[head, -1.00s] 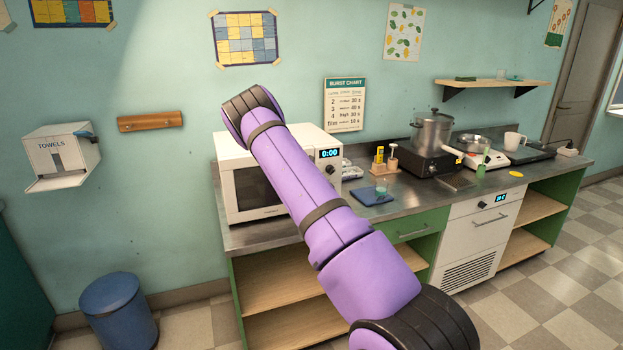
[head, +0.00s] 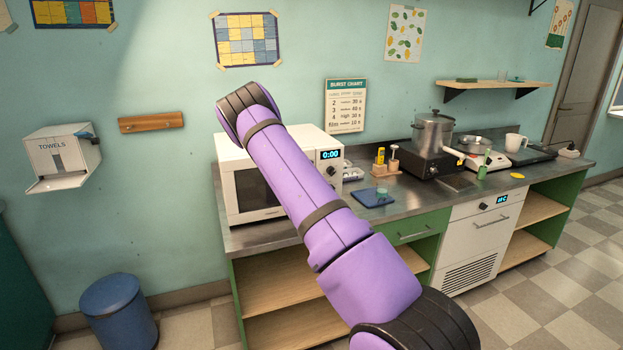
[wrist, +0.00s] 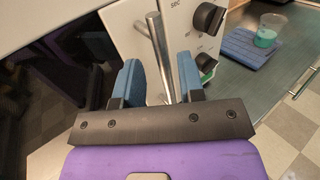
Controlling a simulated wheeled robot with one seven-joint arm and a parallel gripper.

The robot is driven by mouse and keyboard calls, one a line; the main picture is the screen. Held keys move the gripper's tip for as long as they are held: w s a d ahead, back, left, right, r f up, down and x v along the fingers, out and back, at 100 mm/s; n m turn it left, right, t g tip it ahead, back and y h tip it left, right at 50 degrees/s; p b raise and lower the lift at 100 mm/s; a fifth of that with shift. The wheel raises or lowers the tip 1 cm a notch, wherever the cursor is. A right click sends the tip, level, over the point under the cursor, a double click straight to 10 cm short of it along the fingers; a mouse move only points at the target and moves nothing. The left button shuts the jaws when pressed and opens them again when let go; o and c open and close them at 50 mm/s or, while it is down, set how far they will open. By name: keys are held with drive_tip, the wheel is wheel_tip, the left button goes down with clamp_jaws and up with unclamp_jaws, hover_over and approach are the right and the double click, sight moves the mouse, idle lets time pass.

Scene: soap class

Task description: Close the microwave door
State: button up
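The white microwave (head: 232,158) stands on the left end of the steel counter, partly hidden behind my purple arm. Its door (head: 248,192), with a dark window, looks about flush with the front in the head view; I cannot tell whether it is fully shut. In the wrist view the metal door handle (wrist: 158,48) runs between the two blue fingers of my gripper (wrist: 160,80). The fingers are apart, with gaps visible beside the bar. The dark door window (wrist: 75,55) is at left. My gripper is hidden in the head view.
The microwave's control panel with dark knobs (wrist: 208,18) is close to my right finger. A blue mat (head: 372,198) with a small beaker (wrist: 268,33) lies on the counter to the right. A pot (head: 433,133) stands farther right. A blue bin (head: 118,312) stands on the floor at left.

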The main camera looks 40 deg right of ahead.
drive_tip(key=v, duration=0.8)
drive_tip(key=shift+d, duration=0.1)
drive_tip(key=shift+r, duration=0.1)
drive_tip(key=s+a+r+m+g+y, duration=0.1)
drive_tip(key=s+a+r+m+g, duration=0.35)
drive_tip(key=s+r+m, duration=0.45)
drive_tip(key=s+a+r+m+g+y, duration=0.1)
drive_tip(key=s+a+r+m+g, duration=0.3)
drive_tip(key=s+r+m+g, duration=0.5)
drive_tip(key=s+a+r+m+t+y, duration=0.2)
drive_tip(key=s+a, duration=0.4)
drive_tip(key=a, duration=0.3)
drive_tip(key=s+a+r+m+t+y, duration=0.2)
drive_tip(key=s+a+r+t+y, duration=0.2)
drive_tip(key=a, duration=0.6)
drive_tip(key=s+a+r+m+t+y, duration=0.2)
drive_tip(key=s+a+r+t+y, duration=0.1)
drive_tip(key=s+a+y, duration=0.4)
drive_tip(key=s+a+r, duration=0.1)
drive_tip(key=s+a, duration=0.1)
drive_tip(key=s, duration=0.1)
drive_tip(key=shift+a+r, duration=0.15)
drive_tip(key=shift+r, duration=0.25)
